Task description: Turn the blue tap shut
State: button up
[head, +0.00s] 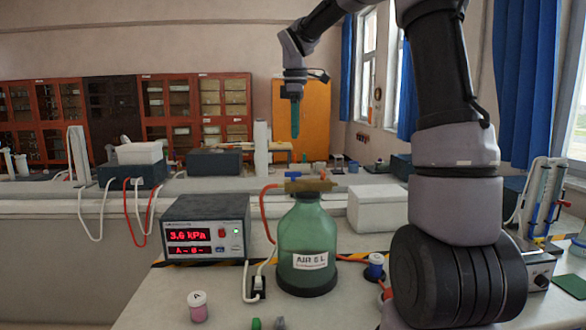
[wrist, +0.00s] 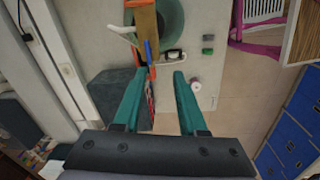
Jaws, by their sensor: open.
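In the wrist view the blue handle (wrist: 148,50) lies just beyond my left fingertip, beside the brass body (wrist: 146,22). My gripper (head: 295,132) points down above the tap, apart from it in the head view. In the wrist view its two teal fingers (wrist: 159,76) are spread with nothing between them. In the head view the fingers overlap, and the handle's exact angle is hard to tell.
A pressure meter (head: 205,232) reading 3.6 kPa stands left of the bottle. A red hose (head: 265,215) runs up to the valve. A pink-filled jar (head: 198,306) is in front, a blue-capped jar (head: 375,267) and a white box (head: 377,208) to the right.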

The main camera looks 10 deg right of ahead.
aim_at(293, 176)
jog(key=w+f, duration=0.1)
jog(key=f, duration=0.3)
jog(key=w+f+n, duration=0.1)
jog(key=f, duration=0.3)
jog(key=w+f+n, duration=0.1)
jog(key=f, duration=0.3)
jog(key=shift+w+d+f+g, duration=0.1)
jog(key=shift+w+f+g, duration=0.2)
grip_shut()
